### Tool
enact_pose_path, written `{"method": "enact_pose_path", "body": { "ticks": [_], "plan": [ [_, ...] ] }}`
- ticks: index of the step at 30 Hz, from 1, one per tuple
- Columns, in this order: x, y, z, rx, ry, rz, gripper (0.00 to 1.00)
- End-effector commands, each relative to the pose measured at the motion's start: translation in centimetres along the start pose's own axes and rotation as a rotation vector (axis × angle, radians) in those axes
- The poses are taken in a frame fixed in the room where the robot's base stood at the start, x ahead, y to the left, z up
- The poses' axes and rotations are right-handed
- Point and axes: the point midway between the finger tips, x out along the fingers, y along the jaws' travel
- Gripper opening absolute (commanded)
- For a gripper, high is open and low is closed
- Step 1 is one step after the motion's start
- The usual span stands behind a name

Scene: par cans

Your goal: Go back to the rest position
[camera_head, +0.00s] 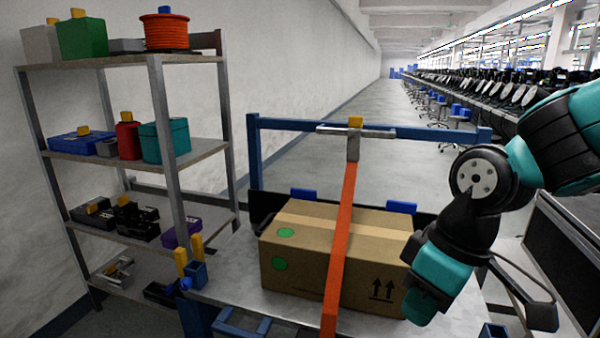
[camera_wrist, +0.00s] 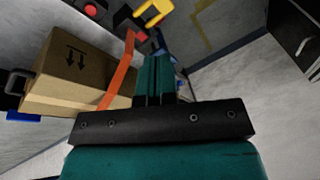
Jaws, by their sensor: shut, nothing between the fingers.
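My gripper shows in the wrist view (camera_wrist: 155,80) with its two teal fingers together and nothing between them. In the head view my teal and black arm comes in from the right, in front of the right end of a cardboard box; the fingertips cannot be made out there. The cardboard box (camera_head: 310,250) sits on a grey metal surface (camera_head: 240,265) with an orange strap (camera_head: 342,240) across it. The box also shows at the left of the wrist view (camera_wrist: 65,75), with the strap (camera_wrist: 121,75) beside the fingers.
A metal shelf rack (camera_head: 155,160) at the left holds tools, cases and an orange spool (camera_head: 166,32). A blue rail frame (camera_head: 285,123) stands behind the box. A dark panel (camera_head: 560,255) is at the far right. The aisle floor beyond (camera_head: 385,105) is clear.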

Motion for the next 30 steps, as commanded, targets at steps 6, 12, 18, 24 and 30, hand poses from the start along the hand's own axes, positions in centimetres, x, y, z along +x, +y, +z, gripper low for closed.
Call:
{"method": "enact_pose_path", "body": {
  "ticks": [6,12,18,24,30],
  "plan": [
    [-2.4,-5.7,4.0,0.127,0.048,-0.050,0.00],
    [-6.0,-8.3,5.1,0.186,0.055,-0.075,0.00],
    [-10.7,-9.1,4.1,0.184,0.055,-0.074,0.00],
    [-15.7,-10.1,3.0,0.183,0.056,-0.073,0.00],
    [-17.5,-10.4,2.7,0.183,0.055,-0.073,0.00]
  ]
}}
